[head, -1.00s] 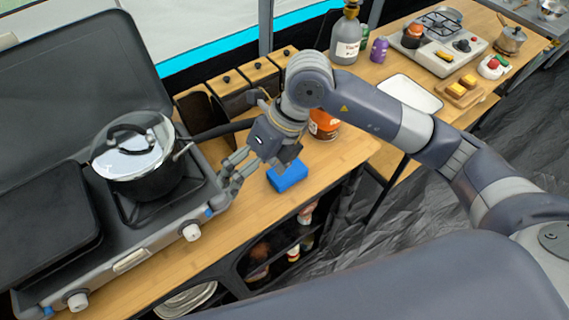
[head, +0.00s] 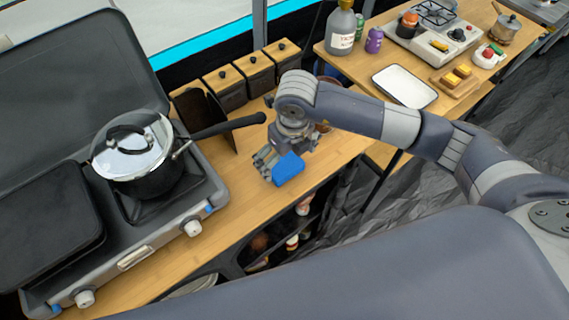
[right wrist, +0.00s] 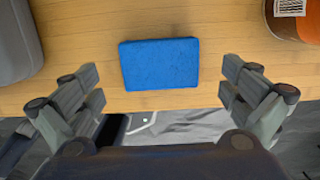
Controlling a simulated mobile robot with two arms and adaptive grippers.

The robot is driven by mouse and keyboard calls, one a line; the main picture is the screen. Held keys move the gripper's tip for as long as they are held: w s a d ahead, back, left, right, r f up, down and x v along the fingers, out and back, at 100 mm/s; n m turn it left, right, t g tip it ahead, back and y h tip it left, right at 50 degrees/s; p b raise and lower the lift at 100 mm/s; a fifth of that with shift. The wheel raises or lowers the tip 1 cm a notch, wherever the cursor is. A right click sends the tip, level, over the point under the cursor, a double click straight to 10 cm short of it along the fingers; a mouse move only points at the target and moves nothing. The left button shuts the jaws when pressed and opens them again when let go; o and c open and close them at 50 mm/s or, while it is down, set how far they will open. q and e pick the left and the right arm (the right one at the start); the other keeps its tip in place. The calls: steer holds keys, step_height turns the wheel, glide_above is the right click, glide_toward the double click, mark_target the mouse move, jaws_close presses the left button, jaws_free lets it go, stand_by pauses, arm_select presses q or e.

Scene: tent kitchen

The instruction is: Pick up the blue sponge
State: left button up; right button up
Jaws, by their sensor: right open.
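The blue sponge (head: 288,169) lies on the wooden counter near its front edge, to the right of the stove. In the right wrist view the sponge (right wrist: 160,64) lies flat, ahead of and between the spread fingers. In the right wrist view the right gripper (right wrist: 160,88) is open and empty, with a gap on each side of the sponge. My left gripper is not in view.
A camp stove (head: 215,190) with a lidded pot (head: 150,180) stands on the left; the pot's handle (head: 230,126) reaches over the counter. Wooden-lidded canisters (head: 232,95) stand behind. An orange-brown container (right wrist: 295,18) is right of the sponge in the right wrist view.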

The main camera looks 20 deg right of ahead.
mark_target(285, 164)
steer(key=shift+w+f+p, duration=0.15)
steer(key=shift+f, duration=0.75)
steer(key=shift+w+f+p, duration=0.1)
steer(key=shift+f+p, duration=0.05)
steer(key=shift+f, duration=0.75)
steer(key=c, duration=0.8)
steer(key=shift+r, duration=0.1)
steer(key=shift+r+b, duration=0.5)
steer(key=shift+r, duration=0.05)
steer(key=s+d+b, duration=0.1)
steer(key=s+d, duration=0.1)
steer(key=s, duration=0.3)
steer(key=s+d+b, duration=0.1)
steer(key=s+d, duration=0.1)
steer(key=s, duration=0.4)
steer(key=s+d+b, duration=0.1)
steer(key=s+d, duration=0.1)
steer(key=s, duration=0.4)
steer(key=shift+r, duration=0.15)
